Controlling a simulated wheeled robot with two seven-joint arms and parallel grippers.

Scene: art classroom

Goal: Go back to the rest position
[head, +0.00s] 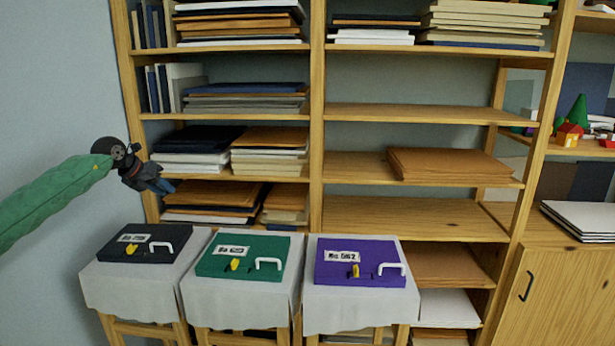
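My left arm comes in from the left in a green sleeve. My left gripper (165,187) is dark with bluish-grey tips. It is raised in front of the left shelf column, above and apart from the black case. Its fingers are small and overlap in the view, so I cannot tell whether they are open or shut. I see no object held in it. My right gripper is not in view.
A black case (124,249), a green case (215,267) and a purple case (330,277), each with a white handle, lie on cloth-covered stools. Behind them stands a wooden shelf (318,130) with stacked boards. A wooden cabinet (575,295) is at right.

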